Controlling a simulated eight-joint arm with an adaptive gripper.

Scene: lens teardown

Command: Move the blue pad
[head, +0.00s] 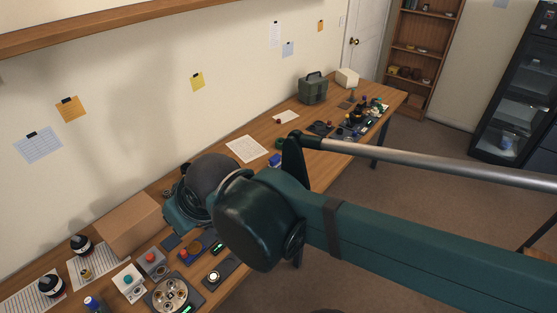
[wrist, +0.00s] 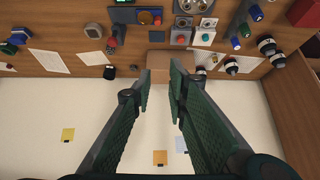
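A small flat dark blue pad (head: 170,241) lies on the wooden table in the head view, just right of the cardboard box. The blue rectangle is beyond the fingertips, up and to the left. In the head view my arm hides the fingers and part of the table.
The cardboard box (head: 128,225) stands against the wall side. Button boxes (head: 151,263), a round metal tray (head: 172,294) and dark bottles (head: 51,285) crowd the near table. A green case (head: 313,88) stands farther back.

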